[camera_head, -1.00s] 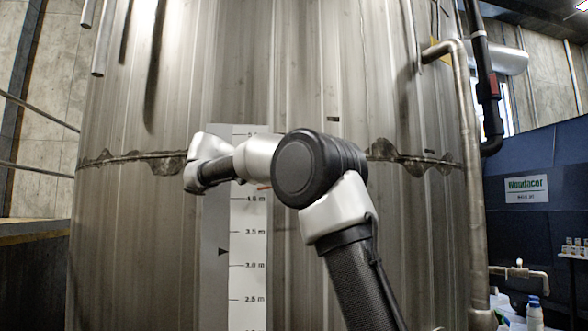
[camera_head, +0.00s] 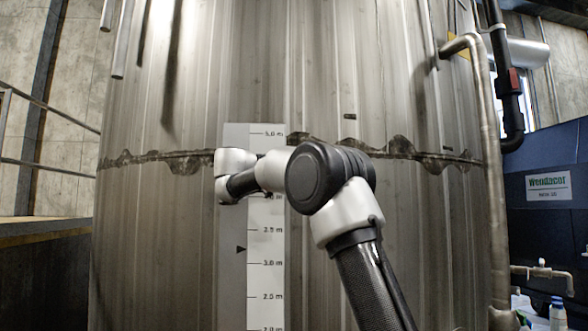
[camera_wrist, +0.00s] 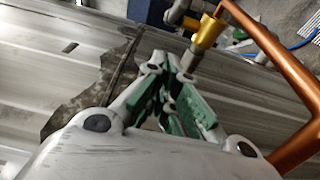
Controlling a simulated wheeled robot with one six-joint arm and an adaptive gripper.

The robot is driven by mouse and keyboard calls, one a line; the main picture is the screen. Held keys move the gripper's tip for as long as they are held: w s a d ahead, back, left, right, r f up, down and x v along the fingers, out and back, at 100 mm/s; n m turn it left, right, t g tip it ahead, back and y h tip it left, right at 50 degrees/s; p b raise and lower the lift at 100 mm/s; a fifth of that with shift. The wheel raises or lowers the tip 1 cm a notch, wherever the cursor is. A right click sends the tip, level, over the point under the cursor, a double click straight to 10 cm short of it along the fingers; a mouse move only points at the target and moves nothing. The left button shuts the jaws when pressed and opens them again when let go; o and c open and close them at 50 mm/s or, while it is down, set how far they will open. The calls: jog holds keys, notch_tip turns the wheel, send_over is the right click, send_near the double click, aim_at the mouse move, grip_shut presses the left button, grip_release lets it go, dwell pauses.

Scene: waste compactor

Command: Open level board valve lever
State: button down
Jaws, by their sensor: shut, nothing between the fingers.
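The level board (camera_head: 266,285), a tall scale with metre marks and a black pointer, stands against the big metal tank in the head view. My arm crosses its upper part, and my gripper is hidden there behind the arm. In the wrist view, my gripper (camera_wrist: 163,78) shows green pads, shut and empty. A brass-coloured fitting (camera_wrist: 208,38) on a grey pipe lies beyond the fingertips, up and to the right, apart from them. A bent orange bar (camera_wrist: 270,42) runs along the right side. I cannot tell which part is the valve lever.
The curved tank wall (camera_head: 400,230) fills most of the head view, with a dark ragged seam. A steel pipe (camera_head: 492,180) runs down its right side. A railing (camera_head: 50,165) is at left; a blue panel with a sign (camera_head: 548,186) and bottles are at right.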

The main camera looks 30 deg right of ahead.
jog(key=s, duration=0.3)
jog(key=shift+s+d+r, duration=0.1)
jog(key=shift+d, duration=0.05)
dwell(0.3)
jog(key=shift+s+n+t, duration=0.25)
jog(key=shift+n+t, duration=0.45)
jog(key=shift+t, duration=0.4)
jog(key=shift+s+n+t, duration=0.2)
jog(key=shift+n+t, duration=0.3)
jog(key=shift+t, duration=0.3)
